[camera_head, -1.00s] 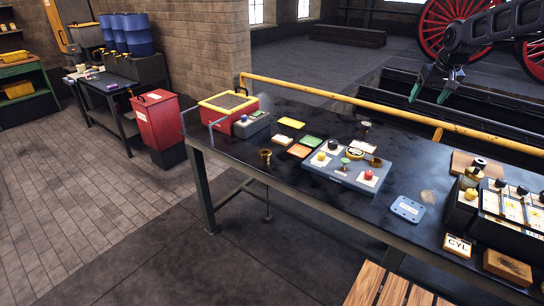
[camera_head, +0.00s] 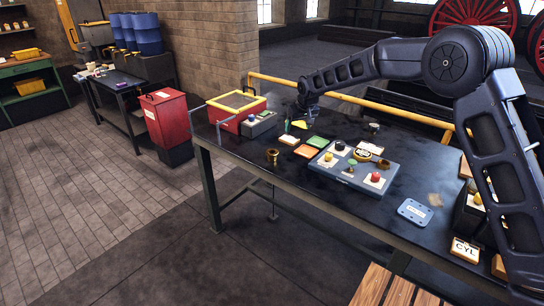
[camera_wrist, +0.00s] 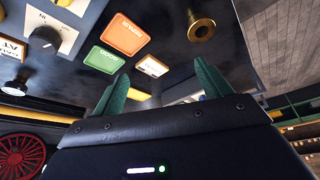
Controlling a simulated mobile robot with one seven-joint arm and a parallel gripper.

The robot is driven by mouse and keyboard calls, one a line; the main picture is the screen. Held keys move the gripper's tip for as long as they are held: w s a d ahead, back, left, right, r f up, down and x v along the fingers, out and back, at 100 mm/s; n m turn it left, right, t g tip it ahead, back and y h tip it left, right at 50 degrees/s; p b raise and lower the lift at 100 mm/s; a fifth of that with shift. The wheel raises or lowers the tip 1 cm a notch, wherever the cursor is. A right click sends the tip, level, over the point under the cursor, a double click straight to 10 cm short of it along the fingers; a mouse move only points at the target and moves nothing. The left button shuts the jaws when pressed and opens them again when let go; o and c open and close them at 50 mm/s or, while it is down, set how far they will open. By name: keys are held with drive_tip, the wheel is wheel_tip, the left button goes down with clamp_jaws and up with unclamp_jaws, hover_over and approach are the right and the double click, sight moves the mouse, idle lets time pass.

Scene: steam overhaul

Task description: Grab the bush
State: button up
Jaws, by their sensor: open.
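The brass bush (camera_head: 273,156) stands on the dark bench top, near its front edge and left of the coloured cards. In the wrist view it is the flanged brass piece (camera_wrist: 201,27) at the upper right, ahead of the fingertips and apart from them. My gripper (camera_head: 297,123) is over the back left of the bench, behind and to the right of the bush. Its green fingers are spread in the wrist view (camera_wrist: 162,75), with nothing between them. Another brass ring (camera_head: 384,164) is on the blue-grey board.
An orange card (camera_head: 306,151) and a green card (camera_head: 318,142) lie right of the bush. The blue-grey board (camera_head: 349,180) with knobs is farther right. A red box with a yellow rim (camera_head: 232,120) and a grey box (camera_head: 260,125) stand at the back left. A yellow rail (camera_head: 420,122) runs behind.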

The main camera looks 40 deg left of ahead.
hover_over(272, 156)
drive_tip(key=d, duration=0.1)
wheel_tip(272, 156, down, 6)
drive_tip(key=shift+n, duration=0.4)
drive_tip(key=x, duration=1)
drive_tip(key=shift+w+d+f, duration=0.15)
drive_tip(key=shift+w+f, duration=0.1)
drive_tip(key=shift+f, duration=0.1)
drive_tip(key=shift+c, duration=0.5)
